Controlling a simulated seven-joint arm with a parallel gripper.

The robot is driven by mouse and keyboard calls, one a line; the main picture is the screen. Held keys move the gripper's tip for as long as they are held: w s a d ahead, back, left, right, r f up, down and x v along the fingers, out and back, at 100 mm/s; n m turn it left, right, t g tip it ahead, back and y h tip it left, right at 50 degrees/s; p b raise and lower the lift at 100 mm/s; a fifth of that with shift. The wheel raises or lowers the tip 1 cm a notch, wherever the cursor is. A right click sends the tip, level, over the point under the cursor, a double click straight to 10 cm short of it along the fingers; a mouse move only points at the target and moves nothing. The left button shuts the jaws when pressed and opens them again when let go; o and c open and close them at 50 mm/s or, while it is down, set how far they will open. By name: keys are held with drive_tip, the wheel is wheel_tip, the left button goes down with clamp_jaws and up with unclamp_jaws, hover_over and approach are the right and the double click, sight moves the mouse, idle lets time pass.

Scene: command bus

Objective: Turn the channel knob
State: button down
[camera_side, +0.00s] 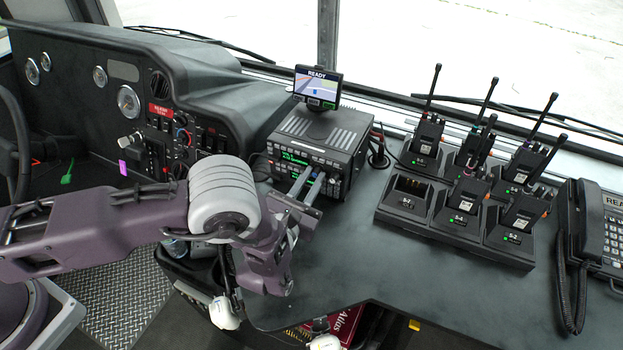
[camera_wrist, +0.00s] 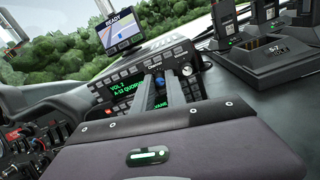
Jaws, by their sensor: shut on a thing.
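The radio (camera_side: 322,143) is a dark box with a ribbed top, green display and buttons on its front. It also shows in the wrist view (camera_wrist: 125,72), its display partly covered by my fingers. My gripper (camera_side: 308,184) reaches the radio's front from below. In the wrist view, the two grey fingers of my gripper (camera_wrist: 161,76) are shut on the channel knob (camera_wrist: 160,84), whose blue part shows between them. The fingers hide most of this knob. A smaller silver knob (camera_wrist: 187,70) sits just right of the fingers.
A small screen reading READY (camera_side: 318,87) stands on the radio. A charger tray (camera_side: 458,234) with several handheld radios and one empty slot is to the right, beside a corded phone (camera_side: 590,228). A dashboard (camera_side: 75,95) with gauges and switches is left. The counter between radio and chargers is clear.

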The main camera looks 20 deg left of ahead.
drive_tip(key=n, duration=0.4)
drive_tip(key=shift+n, duration=2.2)
drive_tip(key=c, duration=1.6)
unclamp_jaws()
drive_tip(key=s, duration=0.7)
drive_tip(key=shift+s+r, duration=0.1)
